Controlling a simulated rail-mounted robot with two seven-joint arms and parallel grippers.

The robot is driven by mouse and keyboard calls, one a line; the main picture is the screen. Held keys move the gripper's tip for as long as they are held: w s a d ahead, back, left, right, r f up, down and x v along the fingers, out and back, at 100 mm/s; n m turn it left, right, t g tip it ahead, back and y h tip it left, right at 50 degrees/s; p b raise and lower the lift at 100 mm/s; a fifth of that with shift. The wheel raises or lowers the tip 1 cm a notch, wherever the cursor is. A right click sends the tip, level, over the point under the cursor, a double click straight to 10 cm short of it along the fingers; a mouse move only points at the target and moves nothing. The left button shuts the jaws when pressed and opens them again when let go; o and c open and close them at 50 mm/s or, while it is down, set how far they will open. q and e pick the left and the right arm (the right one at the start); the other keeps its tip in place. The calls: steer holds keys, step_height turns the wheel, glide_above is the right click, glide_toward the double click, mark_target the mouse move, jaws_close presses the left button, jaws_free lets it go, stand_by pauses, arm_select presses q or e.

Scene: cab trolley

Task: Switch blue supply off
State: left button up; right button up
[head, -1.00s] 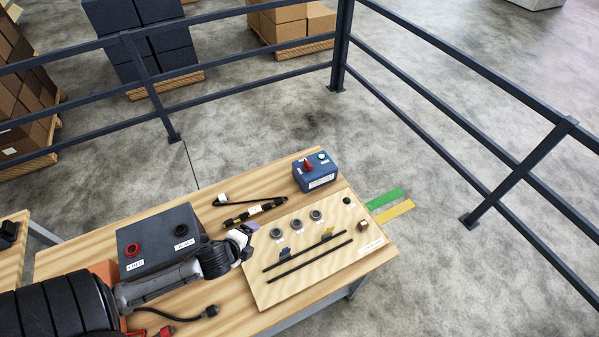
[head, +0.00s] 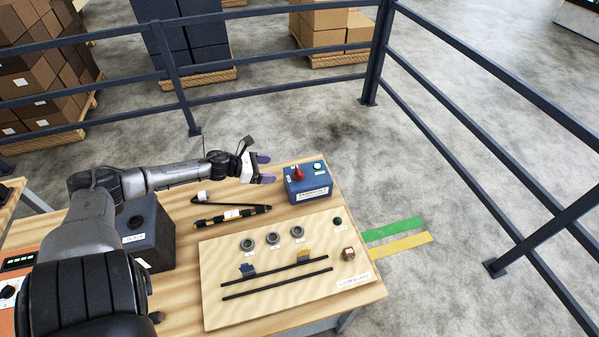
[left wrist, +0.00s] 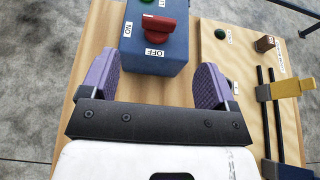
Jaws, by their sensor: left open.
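The blue supply box (head: 308,186) stands at the back right of the wooden table. On its top are a red rotary switch (head: 297,173) and a bright green lamp (head: 317,166). In the left wrist view the red switch (left wrist: 154,27) sits beside an ON label (left wrist: 128,30) and an OFF label (left wrist: 154,53). Its handle lies roughly across the picture, nearer the ON label's direction. My left gripper (head: 266,168) is open and empty, just left of the box. In the left wrist view its purple fingers (left wrist: 157,80) are spread, apart from the switch. My right gripper is not in view.
A light board (head: 215,300) with round sockets, black rails and small parts lies in front of the box. A striped black-yellow tool (head: 232,216) lies left of it. A dark box (head: 150,240) stands further left. Railings (head: 380,60) surround the table.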

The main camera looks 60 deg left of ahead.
mark_target(298, 170)
arm_select(q)
steer(key=b+x, duration=0.1)
steer(key=x, duration=0.8)
steer(key=shift+w, duration=0.2)
steer(key=shift+x, duration=1.25)
steer(key=shift+c, duration=0.2)
